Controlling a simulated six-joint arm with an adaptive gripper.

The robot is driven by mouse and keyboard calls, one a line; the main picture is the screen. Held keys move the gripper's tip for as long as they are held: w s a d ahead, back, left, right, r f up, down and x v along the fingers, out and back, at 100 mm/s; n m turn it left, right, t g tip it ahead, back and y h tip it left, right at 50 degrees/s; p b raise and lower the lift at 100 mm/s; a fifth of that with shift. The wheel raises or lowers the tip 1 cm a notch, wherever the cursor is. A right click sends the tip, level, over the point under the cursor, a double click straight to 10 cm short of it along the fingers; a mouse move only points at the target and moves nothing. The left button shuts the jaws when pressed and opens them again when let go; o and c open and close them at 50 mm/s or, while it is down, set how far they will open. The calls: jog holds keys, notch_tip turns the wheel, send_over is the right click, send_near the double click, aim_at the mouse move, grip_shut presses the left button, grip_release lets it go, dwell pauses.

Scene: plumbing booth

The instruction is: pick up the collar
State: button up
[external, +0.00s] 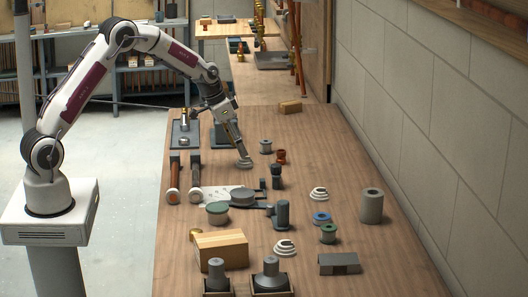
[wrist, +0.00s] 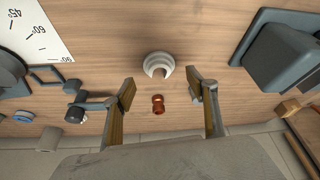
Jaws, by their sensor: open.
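A pale grey stepped ring, which looks like a collar (external: 244,163), sits on the wooden bench just below my gripper (external: 241,152). In the wrist view the stepped ring (wrist: 158,65) lies just beyond the fingertips, roughly centred between them. My gripper is open and empty in the wrist view (wrist: 162,88), with its fingers apart on either side. A small copper-red fitting (wrist: 158,104) shows between the fingers; it stands right of the ring in the external view (external: 281,157). Similar stepped rings stand farther right (external: 318,194) and at the front (external: 285,248).
A grey spool (external: 265,147) and a dark fitting (external: 276,180) stand near the ring. A dark block (wrist: 285,55) is at the right in the wrist view; a white numbered sheet (wrist: 35,35) is at upper left. A wooden block (external: 221,249) lies in front.

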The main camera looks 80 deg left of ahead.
aim_at(244, 162)
jog(key=shift+x, duration=2.2)
jog(key=shift+s, duration=0.15)
jog(key=c, duration=1)
